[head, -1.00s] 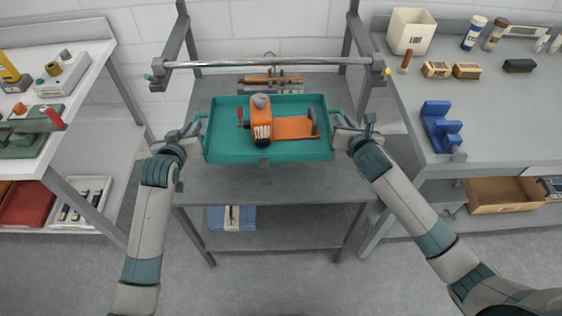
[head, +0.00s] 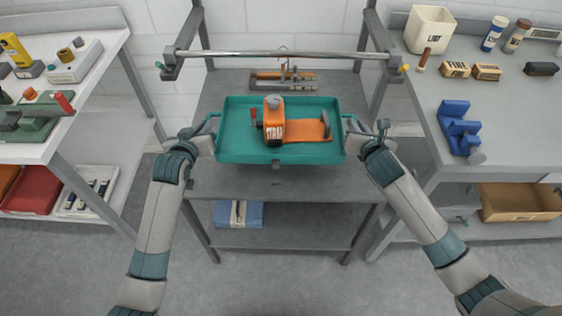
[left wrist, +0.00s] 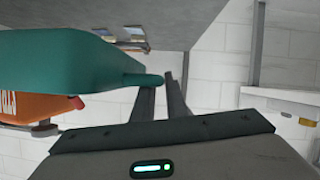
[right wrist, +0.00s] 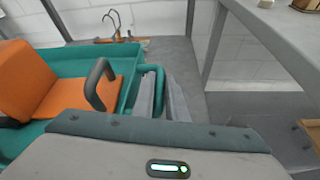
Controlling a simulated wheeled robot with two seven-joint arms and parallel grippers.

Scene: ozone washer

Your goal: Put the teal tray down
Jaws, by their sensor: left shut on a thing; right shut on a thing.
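The teal tray (head: 230,150) is level over the grey stand's top (head: 240,183); whether its underside touches the top cannot be told. An orange tool with a strap (head: 300,131) lies in the tray. My left gripper (head: 208,127) is shut on the tray's left handle, and my right gripper (head: 358,128) is shut on its right handle. The tray's side shows in the left wrist view (left wrist: 60,62). The right wrist view shows its right handle (right wrist: 153,88) between the fingers.
A metal rail (head: 280,54) crosses above the stand's back. An orange-and-grey clamp-like tool (head: 283,78) lies behind the tray. A blue item (head: 238,213) is on the lower shelf. Benches flank the stand: a white one left (head: 90,105) and a grey one right (head: 440,90).

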